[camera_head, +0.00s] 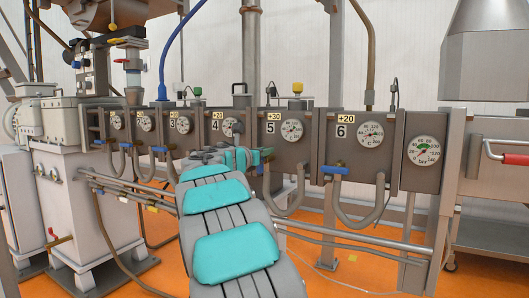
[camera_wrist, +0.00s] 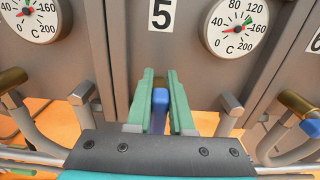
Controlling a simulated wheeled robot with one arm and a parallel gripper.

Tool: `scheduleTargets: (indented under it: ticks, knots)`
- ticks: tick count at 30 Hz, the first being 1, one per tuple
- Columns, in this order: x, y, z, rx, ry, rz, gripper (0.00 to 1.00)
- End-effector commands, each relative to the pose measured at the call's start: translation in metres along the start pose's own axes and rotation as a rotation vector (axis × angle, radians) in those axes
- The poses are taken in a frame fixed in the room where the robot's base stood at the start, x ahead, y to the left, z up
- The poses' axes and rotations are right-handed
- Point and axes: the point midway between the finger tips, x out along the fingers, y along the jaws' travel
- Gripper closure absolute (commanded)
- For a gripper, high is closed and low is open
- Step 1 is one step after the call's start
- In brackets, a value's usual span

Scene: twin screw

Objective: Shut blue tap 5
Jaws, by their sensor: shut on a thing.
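Blue tap 5 (camera_wrist: 159,104) is below the label 5 (camera_wrist: 161,14) in the wrist view. Its narrow blue handle lies between the two green fingers of my gripper (camera_wrist: 161,100), which are shut on it. The handle looks end-on and upright in this view; the fingers cover its sides. In the head view my gripper (camera_head: 238,158) is at the lower left of panel 5 (camera_head: 270,148), and my arm and gripper hide the tap there.
A blue tap (camera_head: 335,170) under panel 6 sits to the right; part of it shows in the wrist view (camera_wrist: 309,127). Round gauges line the panels. Curved grey pipes hang below, and a long rail (camera_head: 350,239) runs in front of them.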

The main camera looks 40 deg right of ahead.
Motion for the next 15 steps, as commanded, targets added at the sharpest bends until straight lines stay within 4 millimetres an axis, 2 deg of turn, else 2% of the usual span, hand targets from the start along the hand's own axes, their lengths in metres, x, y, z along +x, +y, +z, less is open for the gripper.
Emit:
scheduleTargets:
  ticks: [8, 15]
  knots:
    - [-0.0001, -0.0004, -0.0001, 0.018, -0.001, 0.0, 1.0]
    - [0.0007, -0.0048, -0.0012, 0.126, -0.001, -0.002, 1.0]
